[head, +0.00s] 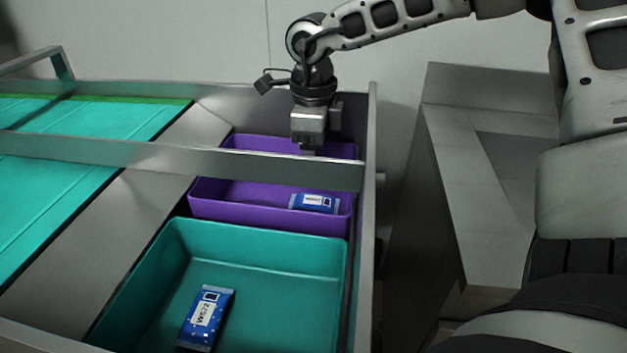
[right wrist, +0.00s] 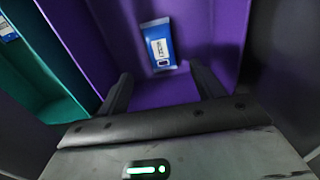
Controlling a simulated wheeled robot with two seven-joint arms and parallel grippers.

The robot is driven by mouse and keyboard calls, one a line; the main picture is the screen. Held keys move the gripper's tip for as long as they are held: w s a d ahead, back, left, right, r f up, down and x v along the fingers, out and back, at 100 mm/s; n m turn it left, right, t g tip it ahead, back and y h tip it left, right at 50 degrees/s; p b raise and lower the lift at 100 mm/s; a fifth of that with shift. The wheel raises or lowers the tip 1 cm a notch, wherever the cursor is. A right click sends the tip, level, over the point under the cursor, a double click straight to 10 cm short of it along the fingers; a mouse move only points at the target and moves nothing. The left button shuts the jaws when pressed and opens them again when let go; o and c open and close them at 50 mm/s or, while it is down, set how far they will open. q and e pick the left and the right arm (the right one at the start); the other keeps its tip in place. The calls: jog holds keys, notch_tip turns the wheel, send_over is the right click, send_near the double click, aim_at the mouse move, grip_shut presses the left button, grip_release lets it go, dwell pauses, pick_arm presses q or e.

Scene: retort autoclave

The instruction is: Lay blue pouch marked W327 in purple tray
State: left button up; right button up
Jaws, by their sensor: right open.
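A blue pouch (head: 315,203) with a white label lies flat in the purple tray (head: 265,214), near its right end. Its marking is too small to read surely. The same pouch shows in the right wrist view (right wrist: 157,44), lying on the purple floor (right wrist: 165,92) just beyond my fingertips. My right gripper (head: 309,151) is above the back part of the purple tray, behind the metal rail. In the right wrist view its two fingers (right wrist: 162,72) are spread apart with nothing between them. My left gripper is not in view.
A teal tray (head: 255,255) in front holds another blue pouch (head: 206,319), marked W672. A metal rail (head: 230,165) crosses above the purple tray. A green conveyor belt (head: 60,200) lies at the left. A grey metal housing (head: 450,180) stands to the right.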

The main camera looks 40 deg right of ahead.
jog(key=shift+r, duration=1.55)
